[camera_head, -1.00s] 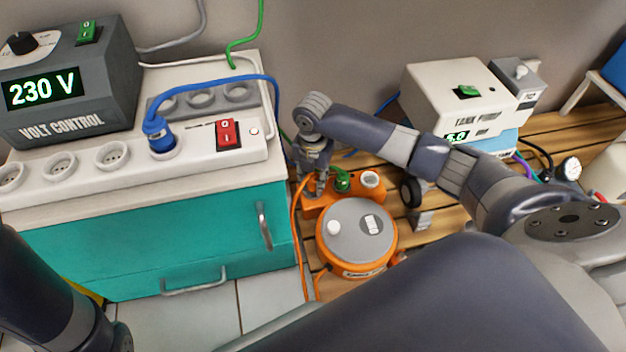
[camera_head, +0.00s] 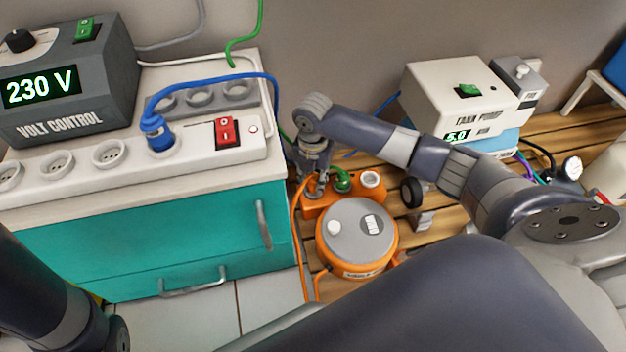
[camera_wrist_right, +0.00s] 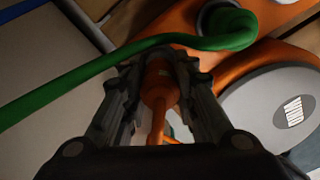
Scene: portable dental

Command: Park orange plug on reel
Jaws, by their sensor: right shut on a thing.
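The orange reel (camera_head: 357,238) stands on the wooden slats, with a grey round top. Its orange socket block (camera_head: 338,190) at the back holds a green plug (camera_head: 342,181) and has a white empty socket (camera_head: 370,180) to the right. My right gripper (camera_head: 316,188) points down over the left end of this block. In the right wrist view it is shut on the orange plug (camera_wrist_right: 158,90), whose orange cord comes toward the camera. Whether the plug sits in a socket there is hidden. My left arm shows at the lower left, but its gripper is out of view.
A teal cabinet (camera_head: 150,245) with a white power strip (camera_head: 200,148) and blue plug (camera_head: 157,134) stands at left. A green cable (camera_wrist_right: 90,75) passes close to the right gripper. A white tank power unit (camera_head: 455,92) is at right.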

